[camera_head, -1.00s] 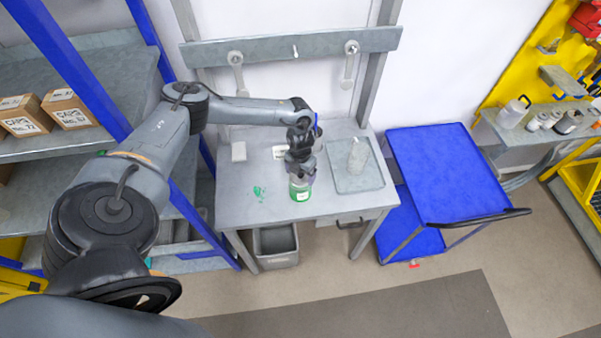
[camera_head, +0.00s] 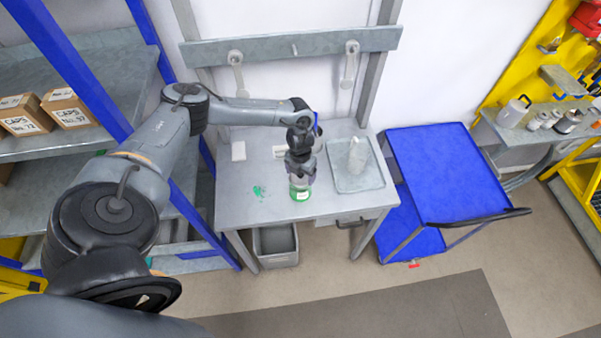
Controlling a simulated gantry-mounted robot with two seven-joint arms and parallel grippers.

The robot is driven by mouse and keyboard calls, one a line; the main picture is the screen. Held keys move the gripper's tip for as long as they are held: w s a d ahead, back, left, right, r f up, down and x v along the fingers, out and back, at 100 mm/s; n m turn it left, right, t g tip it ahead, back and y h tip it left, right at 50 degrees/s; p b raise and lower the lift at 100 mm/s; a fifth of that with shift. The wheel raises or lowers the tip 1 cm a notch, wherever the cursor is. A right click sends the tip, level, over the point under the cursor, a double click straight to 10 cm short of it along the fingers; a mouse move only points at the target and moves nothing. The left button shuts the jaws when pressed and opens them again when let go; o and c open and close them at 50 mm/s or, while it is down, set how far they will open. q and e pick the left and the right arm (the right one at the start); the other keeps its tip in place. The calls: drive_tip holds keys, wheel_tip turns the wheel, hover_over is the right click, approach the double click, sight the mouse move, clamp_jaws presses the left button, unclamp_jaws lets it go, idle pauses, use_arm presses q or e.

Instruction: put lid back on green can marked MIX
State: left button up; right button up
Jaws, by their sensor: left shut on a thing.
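The green can (camera_head: 300,195) with a pale label stands upright near the front edge of the grey workbench (camera_head: 240,205). My left gripper (camera_head: 301,183) points down directly over the can and covers its top. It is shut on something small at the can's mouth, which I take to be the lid. The fingers hide most of it, and I cannot tell whether it is seated on the rim. The lettering on the can is too small to read. My right gripper is not in view.
A grey tray (camera_head: 345,184) with a clear bottle-like item (camera_head: 357,156) is right of the can. A green smear (camera_head: 259,192) marks the bench to the left. A blue cart (camera_head: 445,170) stands right of the bench, a grey bin (camera_head: 275,246) below it.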

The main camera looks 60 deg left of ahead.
use_arm(q)
drive_tip(key=o, duration=0.8)
drive_tip(key=shift+r, duration=0.1)
drive_tip(key=shift+r+p, duration=1.65)
drive_tip(key=shift+r, duration=0.25)
drive_tip(key=shift+r+p, duration=1.25)
drive_tip(key=shift+r, duration=0.3)
clamp_jaws()
